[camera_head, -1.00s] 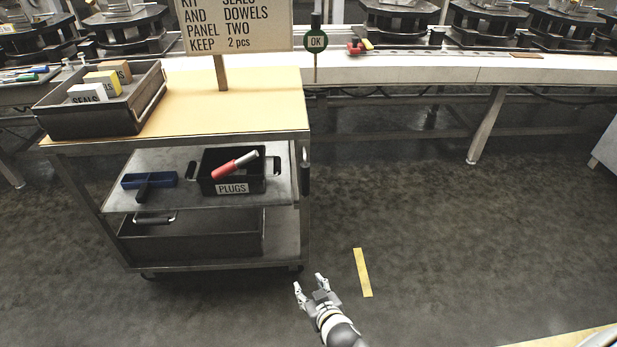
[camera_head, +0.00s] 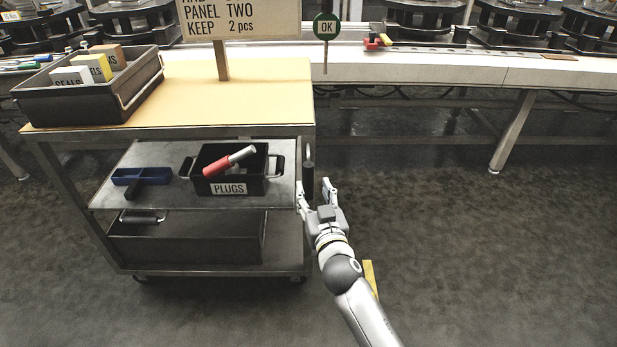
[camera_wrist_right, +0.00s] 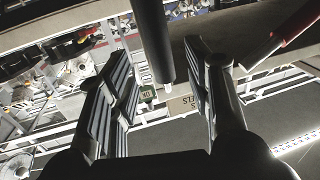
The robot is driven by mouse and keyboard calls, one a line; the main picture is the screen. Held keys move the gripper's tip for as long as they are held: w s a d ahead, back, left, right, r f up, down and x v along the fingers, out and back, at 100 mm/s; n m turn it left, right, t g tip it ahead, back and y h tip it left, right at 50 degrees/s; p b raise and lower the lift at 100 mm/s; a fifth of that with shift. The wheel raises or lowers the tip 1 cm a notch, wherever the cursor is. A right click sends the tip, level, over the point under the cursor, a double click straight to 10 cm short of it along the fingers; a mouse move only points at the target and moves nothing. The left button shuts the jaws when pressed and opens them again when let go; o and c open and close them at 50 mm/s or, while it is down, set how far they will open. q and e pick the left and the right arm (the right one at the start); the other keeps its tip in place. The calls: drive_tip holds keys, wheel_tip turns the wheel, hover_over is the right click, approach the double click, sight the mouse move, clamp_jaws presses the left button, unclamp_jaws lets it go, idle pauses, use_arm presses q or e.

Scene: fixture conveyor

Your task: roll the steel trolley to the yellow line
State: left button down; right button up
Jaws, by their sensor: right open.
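The steel trolley (camera_head: 283,101) stands at left centre in the head view, with a tan top and two lower shelves. Its dark upright handle (camera_head: 308,180) is on the right side. My right gripper (camera_head: 317,190) is open at this handle. In the right wrist view the dark handle bar (camera_wrist_right: 152,38) shows between the spread fingers, which are not closed on it. The short yellow line (camera_head: 370,276) is on the floor to the right of the trolley, partly hidden by my right arm. My left gripper is out of view.
A SEALS crate (camera_head: 92,103) and a sign (camera_head: 240,22) stand on the trolley top. A PLUGS bin (camera_head: 229,187) and a blue tray (camera_head: 140,176) sit on the middle shelf. A white conveyor (camera_head: 430,66) runs behind. The floor to the right is open.

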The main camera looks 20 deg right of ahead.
sight(309, 181)
drive_tip(key=w, duration=0.4)
drive_tip(key=w+b, duration=0.1)
drive_tip(key=w, duration=0.1)
drive_tip(key=shift+w+d, duration=0.25)
drive_tip(key=shift+w, duration=0.1)
clamp_jaws()
